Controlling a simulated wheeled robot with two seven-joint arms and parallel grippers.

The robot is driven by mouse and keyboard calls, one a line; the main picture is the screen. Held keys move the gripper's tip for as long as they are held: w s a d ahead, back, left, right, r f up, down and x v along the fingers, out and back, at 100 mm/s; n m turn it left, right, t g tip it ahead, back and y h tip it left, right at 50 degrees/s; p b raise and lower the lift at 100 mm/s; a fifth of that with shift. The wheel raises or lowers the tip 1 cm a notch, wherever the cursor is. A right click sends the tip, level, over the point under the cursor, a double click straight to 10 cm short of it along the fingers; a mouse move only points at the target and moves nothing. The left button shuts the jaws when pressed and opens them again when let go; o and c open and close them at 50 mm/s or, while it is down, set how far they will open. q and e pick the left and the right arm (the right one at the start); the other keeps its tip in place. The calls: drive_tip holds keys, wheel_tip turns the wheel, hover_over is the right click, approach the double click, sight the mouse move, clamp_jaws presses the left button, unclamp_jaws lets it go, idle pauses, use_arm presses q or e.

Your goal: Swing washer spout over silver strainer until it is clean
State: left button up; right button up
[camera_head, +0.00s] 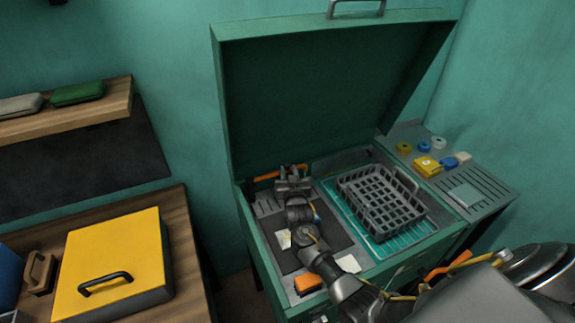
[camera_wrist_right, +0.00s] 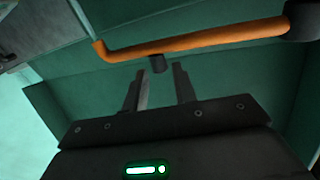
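The washer (camera_head: 262,246) is a green cabinet with its lid raised. Its orange spout (camera_head: 266,177) lies along the back left of the basin. In the right wrist view the orange spout (camera_wrist_right: 200,43) crosses the top, with a short black knob (camera_wrist_right: 157,63) hanging below it. My right gripper (camera_head: 293,180) is at the back left of the basin. In the wrist view its fingers (camera_wrist_right: 156,82) are apart and empty, pointing at the knob from just short of it. A grey open-mesh basket (camera_head: 383,203) sits at the basin's right; I cannot tell whether it is the silver strainer. My left gripper is not in view.
The raised lid (camera_head: 320,95) stands behind the basin. A side shelf (camera_head: 474,197) at right holds several small yellow, blue and white items. At left, a wooden bench (camera_head: 183,235) carries a yellow case (camera_head: 115,255). My right arm crosses the basin's front.

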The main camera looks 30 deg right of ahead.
sight(287, 167)
drive_tip(key=b+x, duration=0.2)
drive_tip(key=x, duration=0.2)
drive_tip(key=shift+w+d+f+b, duration=0.1)
drive_tip(key=shift+w+f+b, duration=0.05)
drive_tip(key=shift+f+b, duration=0.25)
drive_tip(key=shift+w+d+r, duration=0.1)
drive_tip(key=shift+w+d, duration=0.05)
drive_tip(key=shift+w, duration=0.2)
drive_tip(key=shift+w+r+b, duration=0.2)
drive_tip(key=shift+w+b, duration=0.05)
drive_tip(key=shift+b, duration=0.1)
drive_tip(key=shift+c, duration=0.3)
clamp_jaws()
drive_tip(key=shift+d, duration=0.2)
